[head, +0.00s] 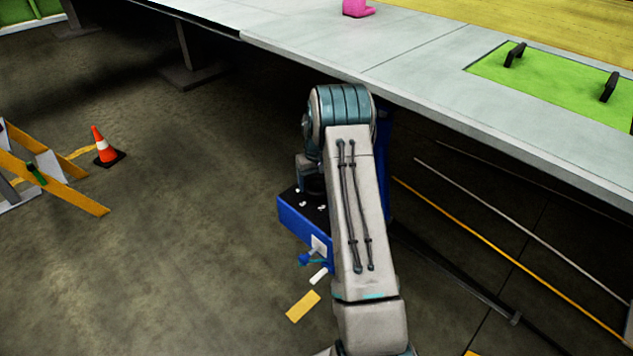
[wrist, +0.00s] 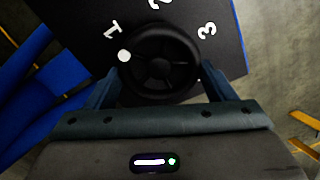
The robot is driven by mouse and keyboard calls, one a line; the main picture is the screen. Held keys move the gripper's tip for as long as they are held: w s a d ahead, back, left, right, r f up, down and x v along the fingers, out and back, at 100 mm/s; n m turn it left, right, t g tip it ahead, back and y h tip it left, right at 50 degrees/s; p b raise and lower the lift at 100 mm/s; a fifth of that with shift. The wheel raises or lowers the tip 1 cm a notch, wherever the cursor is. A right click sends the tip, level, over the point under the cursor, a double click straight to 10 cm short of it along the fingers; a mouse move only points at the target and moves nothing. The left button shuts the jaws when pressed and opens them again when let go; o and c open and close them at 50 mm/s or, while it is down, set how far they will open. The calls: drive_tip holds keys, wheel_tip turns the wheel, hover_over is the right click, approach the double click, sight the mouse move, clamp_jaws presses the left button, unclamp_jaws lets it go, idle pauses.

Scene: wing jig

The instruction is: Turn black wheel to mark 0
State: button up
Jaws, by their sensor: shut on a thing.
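The black wheel (wrist: 161,66) is in the middle of the wrist view, on a dark panel (wrist: 85,22) with white numerals. A white dot (wrist: 124,56) sits on the wheel's left rim, close to the numeral 1. The numerals 2 and 3 show above and to the right; the mark 0 is not in sight. My gripper (wrist: 160,80) has one finger on each side of the wheel and is shut on it. In the head view the dark panel tops a blue box (head: 305,224); my arm hides the wheel and gripper there.
A long grey wing panel (head: 420,75) with a green hatch (head: 560,85) spans above and behind the box. Rods (head: 510,255) lie to the right. An orange cone (head: 104,146) and a yellow trestle (head: 60,180) stand left.

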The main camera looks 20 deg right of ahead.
drive_tip(key=n, duration=0.5)
drive_tip(key=shift+a+n, duration=0.1)
drive_tip(key=shift+n, duration=0.2)
drive_tip(key=n+p, duration=0.1)
drive_tip(key=n, duration=0.4)
drive_tip(key=shift+s+a+n, duration=0.1)
drive_tip(key=shift+s+n, duration=0.05)
drive_tip(key=shift+n, duration=0.55)
drive_tip(key=o, duration=1)
drive_tip(key=shift+a, duration=0.1)
